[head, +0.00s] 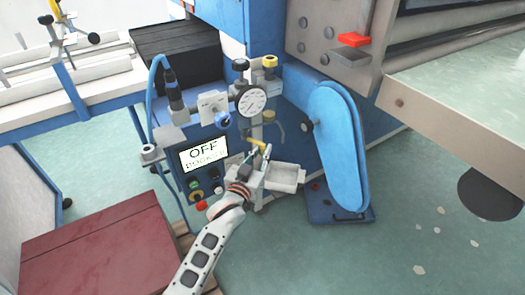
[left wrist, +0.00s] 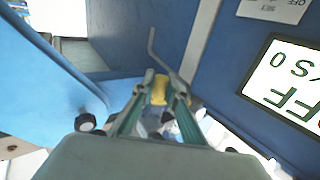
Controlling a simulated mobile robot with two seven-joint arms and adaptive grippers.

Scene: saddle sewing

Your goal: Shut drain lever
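The drain lever (head: 256,144) is a small yellow handle below the pressure gauge, on the front of the blue machine. In the left wrist view, a yellow piece (left wrist: 160,90) shows between and just beyond my fingertips. My left gripper (head: 258,154) is right at the lever, its two fingers apart, pointing up toward it. In the left wrist view the fingers of my left gripper (left wrist: 158,84) stand on either side of the yellow piece; I see no clear grip on it. Part of the lever is hidden by the fingers. My right gripper is not in view.
A panel display (head: 203,154) reading OFF is left of the gripper, with buttons below. A blue rounded cover (head: 338,147) stands further right. A dark red box (head: 105,250) is lower left. A bent grey rod (left wrist: 152,45) rises beyond the fingertips.

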